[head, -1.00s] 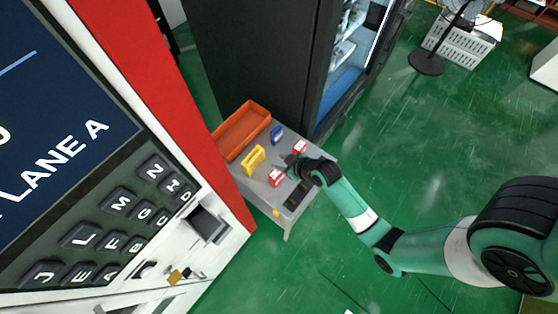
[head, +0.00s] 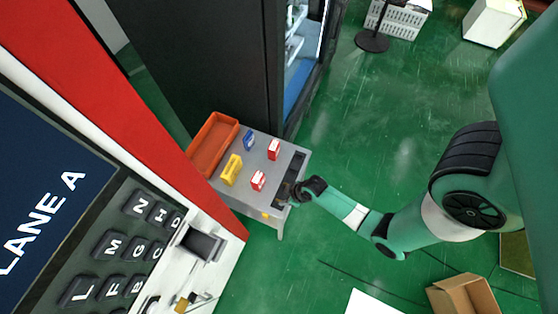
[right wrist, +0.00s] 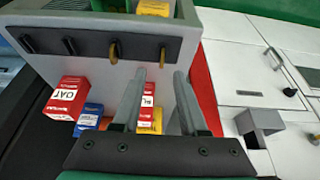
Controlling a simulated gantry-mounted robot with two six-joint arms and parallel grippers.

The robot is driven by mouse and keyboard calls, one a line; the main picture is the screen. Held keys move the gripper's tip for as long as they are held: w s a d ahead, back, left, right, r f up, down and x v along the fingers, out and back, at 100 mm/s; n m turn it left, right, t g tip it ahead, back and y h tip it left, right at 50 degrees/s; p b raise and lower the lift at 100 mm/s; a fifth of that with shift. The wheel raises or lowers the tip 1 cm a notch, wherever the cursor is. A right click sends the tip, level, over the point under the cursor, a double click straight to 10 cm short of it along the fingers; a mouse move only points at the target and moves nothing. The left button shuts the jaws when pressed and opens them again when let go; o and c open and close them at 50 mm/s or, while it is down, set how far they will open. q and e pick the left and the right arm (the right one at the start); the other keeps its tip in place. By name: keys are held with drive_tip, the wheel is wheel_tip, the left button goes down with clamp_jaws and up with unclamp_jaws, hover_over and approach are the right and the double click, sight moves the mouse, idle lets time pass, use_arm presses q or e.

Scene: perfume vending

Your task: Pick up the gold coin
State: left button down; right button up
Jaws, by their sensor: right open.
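Two thin gold-coloured coins stand on edge in the dark strip of the grey table. In the right wrist view one gold coin (right wrist: 162,54) lies just beyond and between the fingertips, and another gold coin (right wrist: 113,52) is to its left. My right gripper (right wrist: 160,74) is open and empty, its two grey fingers apart. In the head view the right gripper (head: 287,191) is at the dark strip (head: 291,168) on the table's right side. The coins cannot be made out there. My left gripper is not in view.
The grey table (head: 265,186) holds an orange bin (head: 213,146), a blue box (head: 249,140), a yellow box (head: 232,170) and two red boxes (head: 273,149) (head: 258,181). A red-and-white machine with a keypad (head: 121,248) stands at the left.

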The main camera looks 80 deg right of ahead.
drive_tip(key=b+x, duration=0.3)
drive_tip(key=x, duration=0.1)
drive_tip(key=shift+a+f+b, duration=0.15)
drive_tip(key=shift+f+b, duration=0.1)
drive_tip(key=shift+b, duration=0.15)
drive_tip(key=shift+w+f, duration=0.15)
drive_tip(key=shift+f, duration=0.15)
drive_tip(key=shift+r, duration=0.1)
clamp_jaws()
